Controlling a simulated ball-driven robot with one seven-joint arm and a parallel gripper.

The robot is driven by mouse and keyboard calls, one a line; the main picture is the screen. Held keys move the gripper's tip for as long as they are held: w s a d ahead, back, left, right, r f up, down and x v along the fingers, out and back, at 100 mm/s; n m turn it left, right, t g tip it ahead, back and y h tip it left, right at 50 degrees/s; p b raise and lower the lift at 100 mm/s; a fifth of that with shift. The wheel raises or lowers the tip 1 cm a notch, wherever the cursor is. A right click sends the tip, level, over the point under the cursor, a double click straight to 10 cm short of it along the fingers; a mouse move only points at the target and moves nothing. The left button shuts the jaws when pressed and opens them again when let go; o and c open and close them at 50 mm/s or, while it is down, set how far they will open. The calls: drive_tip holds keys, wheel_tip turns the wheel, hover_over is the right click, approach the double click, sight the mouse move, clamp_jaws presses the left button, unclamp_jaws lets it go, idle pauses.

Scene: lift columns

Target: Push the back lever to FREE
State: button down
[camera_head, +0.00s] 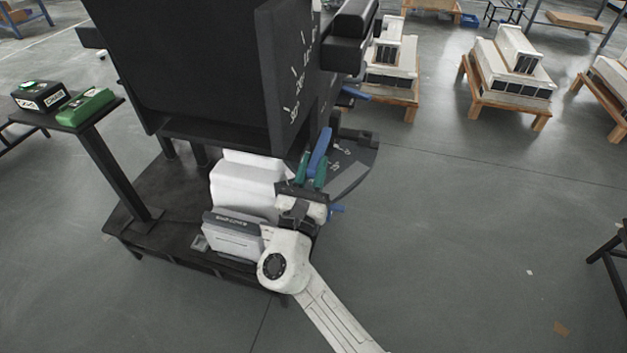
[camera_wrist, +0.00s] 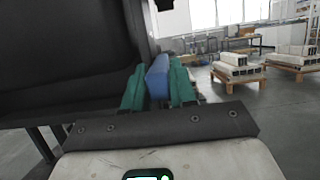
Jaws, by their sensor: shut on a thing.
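My gripper (camera_head: 314,172) has green fingers, shut on a blue lever handle (camera_head: 321,150). In the wrist view the blue handle (camera_wrist: 158,77) stands between the two green fingers (camera_wrist: 158,88), leaning slightly. The lever is at the right side of the dark machine, beside a dark plate (camera_head: 352,168) with white markings too small to read. Its lower end is hidden by my gripper. Another blue part (camera_head: 353,93) shows higher up, behind the machine, and a small blue part (camera_head: 338,208) shows right of my wrist. I cannot tell which is the back lever by label.
The tall dark panel (camera_head: 285,75) with scale marks stands just above my gripper. A white block (camera_head: 243,185) and a grey labelled box (camera_head: 235,232) sit on the dark base left of my arm. A side table holds a green box (camera_head: 86,106).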

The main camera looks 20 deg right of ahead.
wheel_tip(320, 180, down, 2)
drive_tip(key=t+h+b, duration=0.1)
drive_tip(key=b, duration=0.2)
drive_tip(key=shift+w+d+f+b, duration=0.15)
drive_tip(key=shift+f+b, duration=0.35)
drive_tip(key=shift+b, duration=0.1)
drive_tip(key=shift+w+d+f+b, duration=0.1)
drive_tip(key=shift+w+f+b, duration=0.05)
drive_tip(key=shift+f+b, duration=0.4)
drive_tip(key=shift+r, duration=0.1)
drive_tip(key=c, duration=1)
unclamp_jaws()
drive_tip(key=shift+r, duration=0.1)
drive_tip(key=v, duration=1)
drive_tip(key=shift+s+a+f+p, duration=0.15)
drive_tip(key=shift+s+f+p, duration=0.1)
drive_tip(key=shift+p, duration=0.15)
